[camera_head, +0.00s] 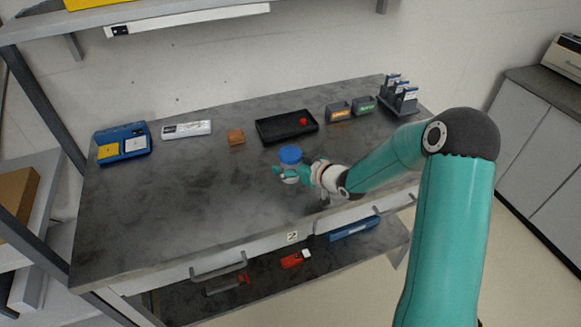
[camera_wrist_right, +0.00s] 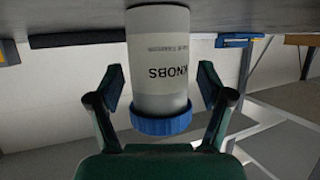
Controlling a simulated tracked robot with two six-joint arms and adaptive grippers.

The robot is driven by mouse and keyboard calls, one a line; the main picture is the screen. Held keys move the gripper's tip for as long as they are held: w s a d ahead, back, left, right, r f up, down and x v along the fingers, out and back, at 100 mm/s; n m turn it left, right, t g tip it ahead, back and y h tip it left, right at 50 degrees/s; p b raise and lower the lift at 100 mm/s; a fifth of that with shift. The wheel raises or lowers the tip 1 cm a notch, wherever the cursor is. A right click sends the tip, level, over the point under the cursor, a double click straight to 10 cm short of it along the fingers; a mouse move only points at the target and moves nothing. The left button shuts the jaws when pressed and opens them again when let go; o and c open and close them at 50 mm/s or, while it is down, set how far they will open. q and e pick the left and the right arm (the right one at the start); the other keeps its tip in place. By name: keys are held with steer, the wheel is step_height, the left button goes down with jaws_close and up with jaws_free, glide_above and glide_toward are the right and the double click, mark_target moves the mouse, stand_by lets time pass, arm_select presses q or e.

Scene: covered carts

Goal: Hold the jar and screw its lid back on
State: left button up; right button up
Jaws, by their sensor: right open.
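The jar (camera_wrist_right: 168,80) is white, with a label reading KNOBS, and stands on the grey worktop; the right wrist view shows it upside down. A blue lid (camera_head: 290,154) sits on top of the jar and also shows in the right wrist view (camera_wrist_right: 162,124). I cannot tell how tightly it is seated. My right gripper (camera_head: 284,172) is at the jar, with its open fingers one on each side of it. In the right wrist view, gaps show between the fingers (camera_wrist_right: 160,88) and the jar. My left gripper is not in view.
Behind the jar are a black tray (camera_head: 270,131) with a red piece (camera_head: 303,122), an orange-brown block (camera_head: 236,137) and small bins (camera_head: 338,111). A blue case (camera_head: 123,148) is at the back left, a rack (camera_head: 398,103) at the back right. The worktop's left front (camera_head: 150,215) is clear.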

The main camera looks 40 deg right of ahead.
steer(key=c, duration=1.4)
steer(key=shift+r, duration=0.15)
step_height(320, 180, up, 9)
steer(key=shift+r, duration=0.2)
step_height(320, 180, up, 10)
steer(key=p, duration=0.4)
steer(key=shift+r, duration=0.15)
